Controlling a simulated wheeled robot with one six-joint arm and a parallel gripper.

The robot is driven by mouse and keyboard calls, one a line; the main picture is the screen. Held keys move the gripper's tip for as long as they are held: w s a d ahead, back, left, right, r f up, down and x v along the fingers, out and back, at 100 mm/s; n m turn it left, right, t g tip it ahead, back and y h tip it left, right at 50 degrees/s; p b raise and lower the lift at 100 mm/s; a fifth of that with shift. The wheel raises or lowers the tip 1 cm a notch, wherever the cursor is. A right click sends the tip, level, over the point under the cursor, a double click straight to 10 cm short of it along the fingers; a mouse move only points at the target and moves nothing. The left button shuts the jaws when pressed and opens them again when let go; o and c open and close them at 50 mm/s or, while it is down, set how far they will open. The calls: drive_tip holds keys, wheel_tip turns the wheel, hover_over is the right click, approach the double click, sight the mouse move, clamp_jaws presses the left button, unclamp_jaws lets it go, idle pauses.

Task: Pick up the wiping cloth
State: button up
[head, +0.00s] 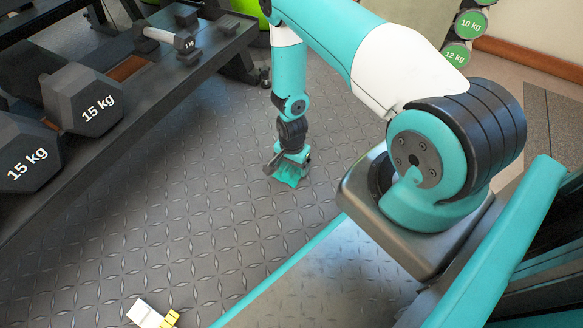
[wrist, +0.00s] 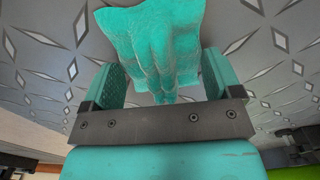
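The wiping cloth (wrist: 150,38) is teal and bunched into folds. In the wrist view it stands between the two fingers of my gripper (wrist: 160,82), narrowing towards the palm. The fingers are spread wide apart on either side of the cloth, and I see no clear pinch on it. The cloth's lower edge seems at floor level.
A rack (head: 150,95) with black dumbbells (head: 88,98) stands along the left. A small white and yellow object (head: 150,314) lies on the floor at the bottom. More weights (head: 460,50) stand at the upper right. The tiled floor (head: 200,215) around the gripper is clear.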

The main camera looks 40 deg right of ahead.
drive_tip(key=shift+c, duration=0.3)
wheel_tip(320, 180, up, 20)
drive_tip(key=p, duration=1.1)
drive_tip(key=shift+p, duration=0.35)
